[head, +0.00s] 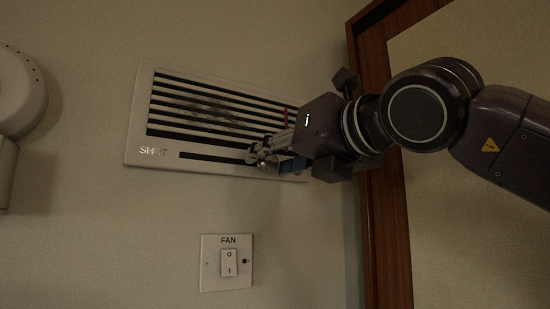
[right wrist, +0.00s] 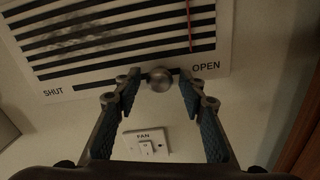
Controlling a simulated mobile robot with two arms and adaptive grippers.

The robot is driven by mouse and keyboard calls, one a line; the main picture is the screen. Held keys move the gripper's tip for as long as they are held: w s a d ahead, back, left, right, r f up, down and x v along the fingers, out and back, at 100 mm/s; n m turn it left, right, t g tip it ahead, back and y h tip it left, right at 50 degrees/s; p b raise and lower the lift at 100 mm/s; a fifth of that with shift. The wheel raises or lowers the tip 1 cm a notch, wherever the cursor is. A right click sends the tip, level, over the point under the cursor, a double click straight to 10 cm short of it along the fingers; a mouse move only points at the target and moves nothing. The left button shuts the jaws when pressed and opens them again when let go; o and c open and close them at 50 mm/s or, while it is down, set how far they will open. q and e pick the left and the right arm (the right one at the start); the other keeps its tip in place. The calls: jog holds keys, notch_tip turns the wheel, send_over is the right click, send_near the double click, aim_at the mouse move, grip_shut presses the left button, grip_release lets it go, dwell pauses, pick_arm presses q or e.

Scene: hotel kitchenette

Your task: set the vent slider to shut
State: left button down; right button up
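A white wall vent (head: 134,135) with dark slats is in the head view; it also fills the top of the right wrist view (right wrist: 120,82). Its slot runs below the slats, marked SHUT at the left and OPEN at the right. The round metal slider knob (right wrist: 161,79) is near the OPEN end. My right gripper (right wrist: 160,88) is open, with one blue-padded finger on each side of the knob and gaps visible. In the head view my right gripper (head: 270,160) is at the vent's lower right and covers the OPEN label. My left gripper is not in view.
A fan switch (head: 228,263) is on the wall below the vent. A brown wooden frame (head: 384,220) stands upright to the right, close behind my right arm. A pale rounded fixture (head: 18,95) is at the left edge.

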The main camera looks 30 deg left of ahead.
aim_at(189, 155)
grip_shut()
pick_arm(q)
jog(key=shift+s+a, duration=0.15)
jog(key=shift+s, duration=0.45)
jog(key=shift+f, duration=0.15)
pick_arm(e)
jog(key=shift+a, duration=0.1)
